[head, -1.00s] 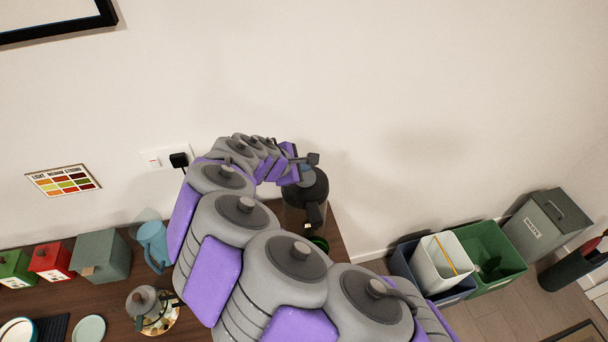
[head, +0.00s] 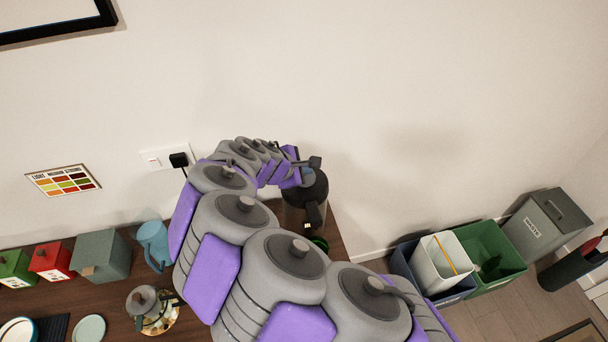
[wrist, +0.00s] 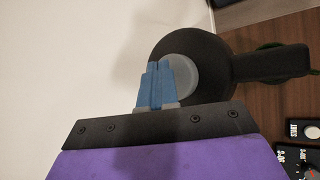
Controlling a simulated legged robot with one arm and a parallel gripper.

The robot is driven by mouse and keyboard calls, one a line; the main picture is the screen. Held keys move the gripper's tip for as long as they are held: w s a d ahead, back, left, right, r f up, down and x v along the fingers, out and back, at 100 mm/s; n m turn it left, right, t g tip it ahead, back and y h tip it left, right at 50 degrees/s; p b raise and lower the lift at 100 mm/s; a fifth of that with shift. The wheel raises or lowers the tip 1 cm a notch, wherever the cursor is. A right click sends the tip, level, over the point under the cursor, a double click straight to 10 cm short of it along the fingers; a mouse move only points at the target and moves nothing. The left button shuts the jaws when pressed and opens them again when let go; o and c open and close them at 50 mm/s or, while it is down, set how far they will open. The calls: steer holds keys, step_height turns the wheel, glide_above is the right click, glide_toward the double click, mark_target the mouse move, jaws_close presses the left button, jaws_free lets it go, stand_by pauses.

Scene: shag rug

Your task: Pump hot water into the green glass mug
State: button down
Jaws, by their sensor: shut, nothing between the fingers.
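The hot water dispenser (head: 317,187) has a dark round top, a spout arm and a grey pump button. It stands near the right end of the wooden counter, against the wall. The button (wrist: 184,76) shows in the wrist view, partly covered by my fingers. My gripper (wrist: 160,68) is shut and empty, its blue fingertips over the button. Whether they touch it I cannot tell. In the head view my gripper (head: 306,177) is at the dispenser's top, partly hidden by my arm. The green glass mug (head: 320,243) is under the spout, mostly hidden; its green edge shows in the wrist view (wrist: 270,46).
A glass teapot (head: 147,308), blue jug (head: 153,243), grey-green box (head: 101,258), red box (head: 50,262) and green box (head: 14,269) stand left on the counter. Bins (head: 490,257) stand on the floor to the right. A START button (wrist: 312,131) shows in the wrist view.

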steer(key=shift+f, duration=0.85)
stand_by(0.7)
steer(key=shift+r, duration=0.2)
steer(key=shift+a+r+p, duration=0.2)
steer(key=shift+r+p, duration=0.4)
steer(key=shift+r, duration=0.6)
steer(key=shift+r+p, duration=1.65)
steer(key=shift+r, duration=0.9)
steer(key=shift+f, duration=0.1)
